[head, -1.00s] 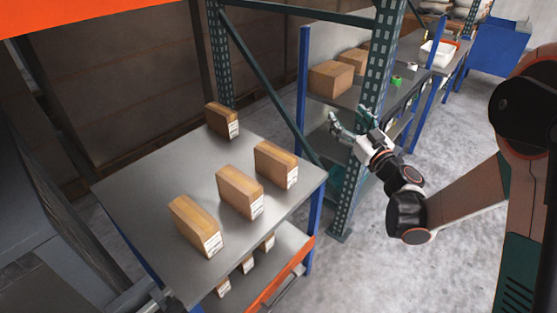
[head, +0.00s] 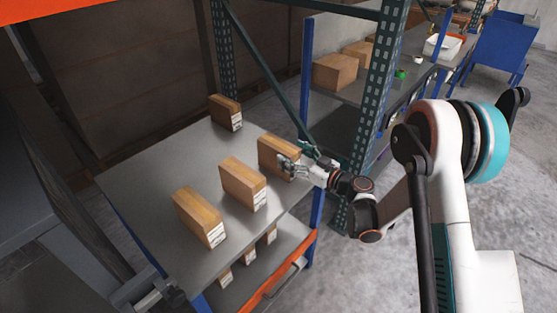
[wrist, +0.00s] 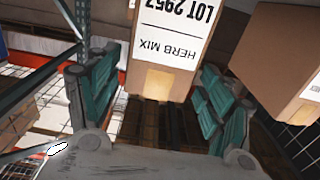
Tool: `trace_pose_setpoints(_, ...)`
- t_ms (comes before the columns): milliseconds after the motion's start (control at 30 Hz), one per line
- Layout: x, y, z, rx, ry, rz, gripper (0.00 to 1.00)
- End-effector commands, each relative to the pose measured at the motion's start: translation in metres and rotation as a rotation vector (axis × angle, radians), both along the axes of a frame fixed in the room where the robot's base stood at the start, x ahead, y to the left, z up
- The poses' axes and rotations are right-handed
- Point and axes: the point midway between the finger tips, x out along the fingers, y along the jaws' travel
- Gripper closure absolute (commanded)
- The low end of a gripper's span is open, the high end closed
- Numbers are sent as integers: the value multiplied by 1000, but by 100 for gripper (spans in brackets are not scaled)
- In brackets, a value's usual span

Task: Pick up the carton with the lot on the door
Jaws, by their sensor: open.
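Several tan cartons stand upright on the grey top shelf (head: 150,205), with white labels facing outward. My gripper (head: 297,158) is open at the label end of the right-hand carton (head: 272,150). In the wrist view, a carton (wrist: 160,78) with an upside-down label (wrist: 172,30) reading "LOT 2957" and "HERB MIX" is ahead, between the spread teal fingers of my gripper (wrist: 158,90). I cannot tell whether they touch it. The other cartons are a middle one (head: 240,180), a front-left one (head: 197,212) and a back one (head: 224,110). I see no door or lot notice.
Another carton (wrist: 275,50) is close on the right in the wrist view. More small cartons (head: 249,254) sit on the lower shelf behind an orange beam (head: 275,280). A green upright (head: 380,100) and diagonal brace (head: 265,75) rise near my arm. Open floor (head: 310,290) lies in front.

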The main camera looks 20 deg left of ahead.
Motion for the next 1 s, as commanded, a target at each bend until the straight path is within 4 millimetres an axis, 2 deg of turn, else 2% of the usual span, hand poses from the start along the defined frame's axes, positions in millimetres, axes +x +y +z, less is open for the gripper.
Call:
trace_pose_setpoints(267,8,19,0,1,0,0,27)
trace_pose_setpoints(600,26,57,2,0,0,1,27)
trace_pose_setpoints(867,27,60,4,1,0,0,27)
trace_pose_setpoints(967,27,60,4,1,0,-1,45)
trace_pose_setpoints(1000,27,60,4,1,0,-1,54)
